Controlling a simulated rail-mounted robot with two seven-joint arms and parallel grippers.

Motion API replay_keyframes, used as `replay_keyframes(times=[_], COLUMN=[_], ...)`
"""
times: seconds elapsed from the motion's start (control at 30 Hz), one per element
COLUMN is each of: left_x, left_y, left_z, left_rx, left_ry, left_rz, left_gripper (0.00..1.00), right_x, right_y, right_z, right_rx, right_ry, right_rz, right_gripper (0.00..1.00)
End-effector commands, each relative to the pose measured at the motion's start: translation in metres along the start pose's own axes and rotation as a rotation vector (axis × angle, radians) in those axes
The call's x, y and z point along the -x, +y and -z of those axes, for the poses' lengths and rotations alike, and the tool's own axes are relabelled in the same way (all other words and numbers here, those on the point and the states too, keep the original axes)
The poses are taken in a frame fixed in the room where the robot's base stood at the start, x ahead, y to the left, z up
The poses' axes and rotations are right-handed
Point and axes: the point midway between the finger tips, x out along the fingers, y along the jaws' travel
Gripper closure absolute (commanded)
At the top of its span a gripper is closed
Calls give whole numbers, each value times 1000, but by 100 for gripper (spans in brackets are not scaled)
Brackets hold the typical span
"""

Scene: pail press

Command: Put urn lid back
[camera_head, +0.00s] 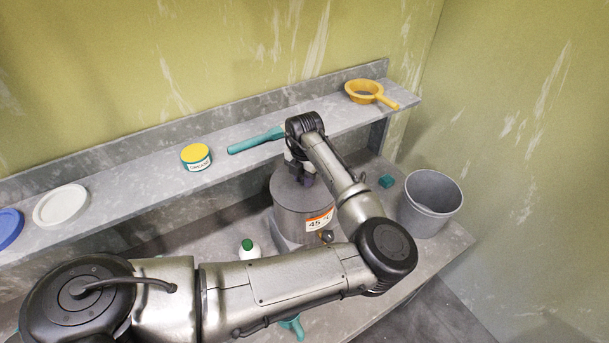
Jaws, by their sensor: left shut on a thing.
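The urn (291,224) is a grey metal cylinder with an orange and white "45 °C" label and a small tap low on its front. It stands on the lower bench behind my left arm. Its grey lid (285,190) shows at the urn's top, and I cannot tell whether it sits fully flat. My left gripper (304,178) points down over the middle of the lid and is shut on it, with the fingertips and grip point mostly hidden by my wrist. My right gripper is out of view.
A grey bucket (430,203) and a small teal block (386,181) stand right of the urn. A white bottle with green cap (249,250) is left. The raised shelf holds a yellow strainer (365,92), teal tool (256,140), grease tub (196,157) and white disc (60,205).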

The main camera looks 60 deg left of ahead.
Motion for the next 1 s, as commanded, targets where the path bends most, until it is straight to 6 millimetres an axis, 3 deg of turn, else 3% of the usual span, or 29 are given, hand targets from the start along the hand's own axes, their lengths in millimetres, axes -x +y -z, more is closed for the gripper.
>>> replay_keyframes(times=[0.2, 0.23, 0.5, 0.77, 1.0], left_x=[-7, -7, -6, -4, 23], left_y=[0, 0, 0, 0, 0], left_z=[0, 0, 0, 0, -1], left_rx=[0, 0, 0, 0, 2], left_ry=[1, 1, 0, 0, -4], left_rz=[0, 0, 0, 0, 0], left_gripper=[98, 75, 50, 50, 50], right_x=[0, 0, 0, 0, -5], right_y=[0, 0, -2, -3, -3], right_z=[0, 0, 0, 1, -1], right_rx=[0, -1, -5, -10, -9], right_ry=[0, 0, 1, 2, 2], right_rz=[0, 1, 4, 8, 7], right_gripper=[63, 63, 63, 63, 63])
